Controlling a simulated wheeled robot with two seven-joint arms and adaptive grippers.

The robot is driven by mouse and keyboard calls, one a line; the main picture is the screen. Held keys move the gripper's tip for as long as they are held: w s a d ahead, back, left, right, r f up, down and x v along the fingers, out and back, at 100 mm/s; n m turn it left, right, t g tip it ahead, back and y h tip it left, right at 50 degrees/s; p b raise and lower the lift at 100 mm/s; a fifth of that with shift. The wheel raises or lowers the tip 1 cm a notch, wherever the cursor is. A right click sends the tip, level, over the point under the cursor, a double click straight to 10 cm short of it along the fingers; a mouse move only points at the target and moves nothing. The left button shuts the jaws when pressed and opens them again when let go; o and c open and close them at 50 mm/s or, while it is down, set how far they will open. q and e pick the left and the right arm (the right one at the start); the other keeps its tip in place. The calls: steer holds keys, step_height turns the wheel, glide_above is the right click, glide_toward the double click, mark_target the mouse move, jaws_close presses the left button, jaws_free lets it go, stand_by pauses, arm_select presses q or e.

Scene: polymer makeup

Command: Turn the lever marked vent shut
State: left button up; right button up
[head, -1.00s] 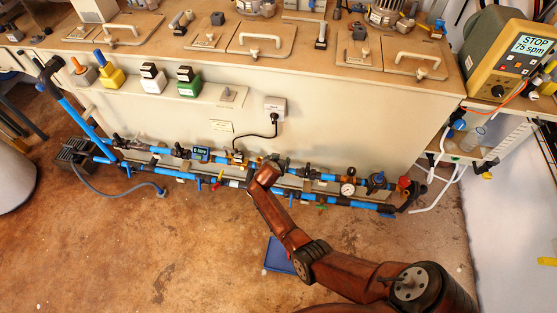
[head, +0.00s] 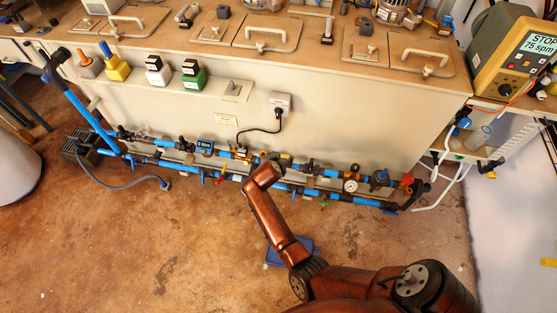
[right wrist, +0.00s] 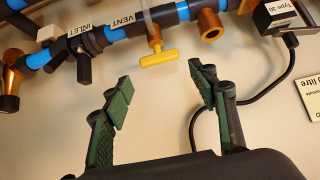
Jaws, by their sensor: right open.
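A yellow T-shaped lever (right wrist: 158,57) sits on the blue pipe line in the right wrist view, its bar lying roughly along the pipe. A label reading VENT (right wrist: 122,22) is on the pipe just left of it. A black lever (right wrist: 84,68) hangs beside the INLET label (right wrist: 80,30) further left. I cannot tell for certain which lever the VENT label marks. My right gripper (right wrist: 160,80) is open and empty, its green fingers below and either side of the yellow lever, apart from it. My left gripper is out of view.
The pipe rack (head: 330,195) runs low along the front of the bench (head: 340,100). A black cable (right wrist: 200,115) curves behind my right finger from the Type 30 box (right wrist: 278,14). A blue object (head: 275,257) lies on the floor under my arm.

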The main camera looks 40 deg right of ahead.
steer(key=shift+v, duration=2.1)
